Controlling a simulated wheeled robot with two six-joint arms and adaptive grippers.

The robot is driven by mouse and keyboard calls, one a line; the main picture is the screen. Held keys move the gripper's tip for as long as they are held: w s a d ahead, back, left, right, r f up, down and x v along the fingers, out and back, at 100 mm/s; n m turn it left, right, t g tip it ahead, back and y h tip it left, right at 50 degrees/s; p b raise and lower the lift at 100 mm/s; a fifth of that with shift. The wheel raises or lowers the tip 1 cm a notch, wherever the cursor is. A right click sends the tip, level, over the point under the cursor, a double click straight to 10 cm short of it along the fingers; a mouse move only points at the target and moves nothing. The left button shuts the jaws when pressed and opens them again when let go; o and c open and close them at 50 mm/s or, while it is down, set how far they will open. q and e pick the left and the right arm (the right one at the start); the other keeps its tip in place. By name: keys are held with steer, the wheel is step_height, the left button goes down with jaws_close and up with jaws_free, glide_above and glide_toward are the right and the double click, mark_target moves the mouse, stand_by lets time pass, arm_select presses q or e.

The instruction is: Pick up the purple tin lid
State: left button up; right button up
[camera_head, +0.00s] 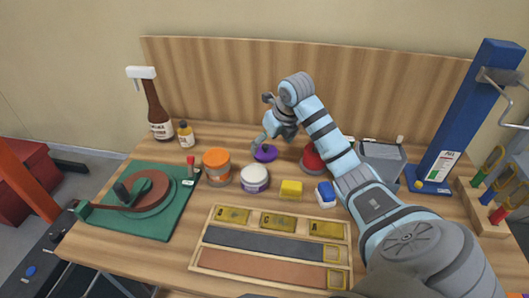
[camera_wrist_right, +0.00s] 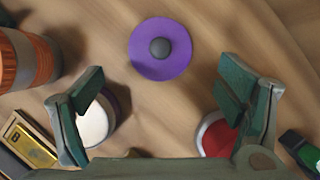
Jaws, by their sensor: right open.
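The purple tin lid (camera_head: 265,153) lies on the wooden table behind the white-lidded jar. It is a flat purple disc with a dark round knob in its middle. In the right wrist view the lid (camera_wrist_right: 160,62) is fully visible, ahead of the fingertips and centred between them. My right gripper (camera_head: 266,138) is just above the lid in the head view. Its two green-padded fingers (camera_wrist_right: 160,95) are spread wide with nothing between them. I do not see my left gripper.
An orange jar (camera_head: 217,167), a white-lidded jar (camera_head: 254,178) and a red-topped tin (camera_head: 313,160) stand close around the lid. A yellow block (camera_head: 291,190) and a blue-white block (camera_head: 325,194) lie in front. A brown bottle (camera_head: 158,115) stands at the back left.

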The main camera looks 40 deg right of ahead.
mark_target(267, 149)
steer(key=x, duration=0.4)
steer(key=shift+w+f, duration=0.2)
steer(key=shift+w, duration=0.1)
arm_select(q)
steer(key=shift+w+f, duration=0.1)
steer(key=shift+w, duration=0.55)
arm_select(e)
steer(key=shift+s+r, duration=0.1)
steer(key=shift+s, duration=0.05)
steer(key=shift+c, duration=1.3)
steer(key=c, duration=0.8)
arm_select(q)
steer(key=shift+s, duration=0.1)
